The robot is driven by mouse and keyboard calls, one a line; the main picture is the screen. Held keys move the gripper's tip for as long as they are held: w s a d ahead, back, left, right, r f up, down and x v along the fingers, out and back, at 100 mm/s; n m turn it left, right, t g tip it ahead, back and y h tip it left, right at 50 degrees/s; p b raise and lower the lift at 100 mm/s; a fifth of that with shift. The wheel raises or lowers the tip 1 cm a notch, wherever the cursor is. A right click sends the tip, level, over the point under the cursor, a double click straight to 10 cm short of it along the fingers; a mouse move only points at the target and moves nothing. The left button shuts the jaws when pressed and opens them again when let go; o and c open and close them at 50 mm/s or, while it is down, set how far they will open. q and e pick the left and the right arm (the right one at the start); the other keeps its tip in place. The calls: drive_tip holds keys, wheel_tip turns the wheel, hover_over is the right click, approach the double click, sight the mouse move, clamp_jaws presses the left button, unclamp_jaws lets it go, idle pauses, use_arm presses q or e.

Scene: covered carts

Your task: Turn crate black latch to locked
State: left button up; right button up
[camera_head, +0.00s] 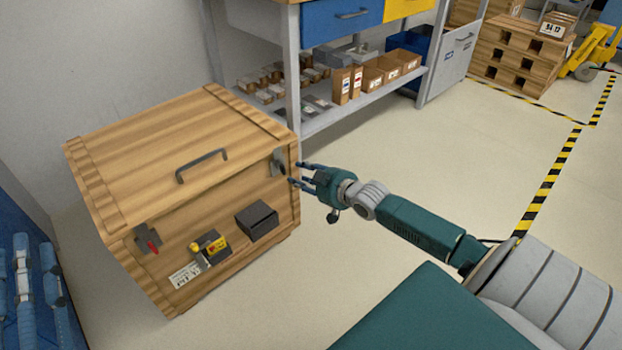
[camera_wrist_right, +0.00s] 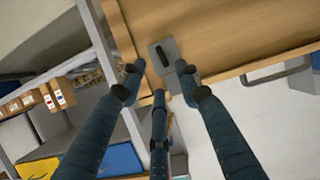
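The wooden crate (camera_head: 120,165) stands on the floor at left with its lid down. The black latch (camera_head: 279,163) is at the right end of its front, a dark lever on a grey plate. In the right wrist view, the latch (camera_wrist_right: 163,56) lies just ahead of the fingertips. My right gripper (camera_head: 298,174) is open and empty, its fingers spread beside the latch; contact cannot be told. It also shows in the wrist view (camera_wrist_right: 159,76). My left gripper (camera_head: 26,250) shows at the lower left edge, fingers apart and empty, away from the crate.
A red latch (camera_head: 150,244) sits at the crate's front left. A lid handle (camera_head: 202,164), a black box (camera_head: 257,221) and a yellow-and-black fitting (camera_head: 211,247) stick out. A shelf bench (camera_head: 292,80) stands close behind the crate.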

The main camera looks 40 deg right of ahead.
drive_tip(key=v, duration=0.4)
drive_tip(key=shift+s+r, duration=0.15)
drive_tip(key=shift+s, duration=0.15)
